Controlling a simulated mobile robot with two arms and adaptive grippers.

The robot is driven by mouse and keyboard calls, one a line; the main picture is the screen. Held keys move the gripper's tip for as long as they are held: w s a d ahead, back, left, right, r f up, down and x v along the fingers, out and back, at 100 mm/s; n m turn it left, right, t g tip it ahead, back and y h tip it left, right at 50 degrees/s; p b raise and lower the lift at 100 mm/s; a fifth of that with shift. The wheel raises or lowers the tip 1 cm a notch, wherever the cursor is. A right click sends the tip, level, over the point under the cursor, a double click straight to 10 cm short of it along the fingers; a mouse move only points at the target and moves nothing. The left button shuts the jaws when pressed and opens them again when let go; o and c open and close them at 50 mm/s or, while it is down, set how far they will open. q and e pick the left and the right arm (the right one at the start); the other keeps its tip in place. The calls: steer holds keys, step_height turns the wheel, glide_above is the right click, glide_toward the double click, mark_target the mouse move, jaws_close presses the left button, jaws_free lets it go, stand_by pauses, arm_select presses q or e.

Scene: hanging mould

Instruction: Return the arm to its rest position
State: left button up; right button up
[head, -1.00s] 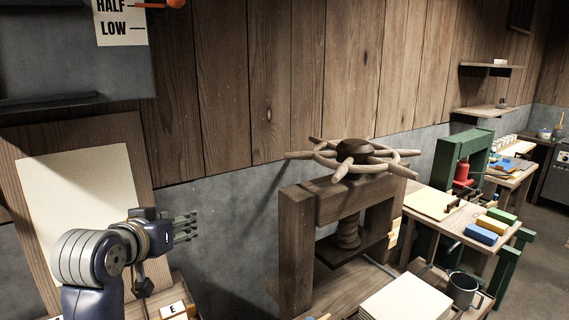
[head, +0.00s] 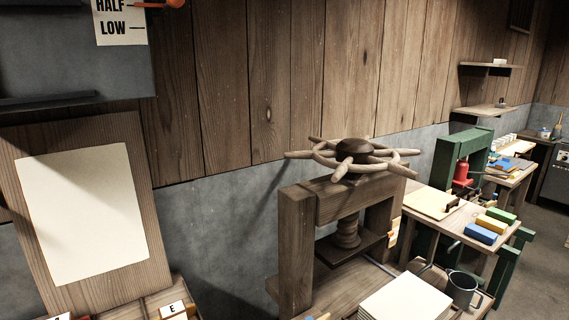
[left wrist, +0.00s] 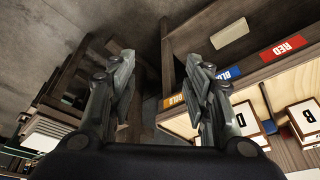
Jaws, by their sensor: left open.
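My left gripper (left wrist: 160,72) shows only in the left wrist view. Its two dark fingers are spread apart and nothing is between them. The head view shows neither of my arms now. My right gripper is in neither view.
A wooden press (head: 296,250) with a spoked wheel (head: 352,155) stands at the centre of the head view. A board with a blank sheet (head: 85,215) leans at the left. In the left wrist view, a wooden rack with a red label (left wrist: 289,46) and lettered boxes lies right of the fingers.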

arm_select(q)
step_height(320, 180, down, 29)
steer(key=s+g+b, duration=0.2)
steer(key=s+b, duration=0.1)
steer(key=s+a+f+b, duration=0.2)
steer(key=s+a+f, duration=0.1)
steer(key=s+f, duration=1.4)
step_height(320, 180, down, 2)
steer(key=shift+f+m+g, duration=0.1)
steer(key=shift+m+g, duration=0.2)
steer(key=shift+g, duration=0.1)
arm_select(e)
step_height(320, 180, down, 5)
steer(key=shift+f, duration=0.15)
arm_select(q)
steer(key=c, duration=0.3)
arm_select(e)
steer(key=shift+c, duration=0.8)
arm_select(q)
steer(key=shift+s, duration=0.15)
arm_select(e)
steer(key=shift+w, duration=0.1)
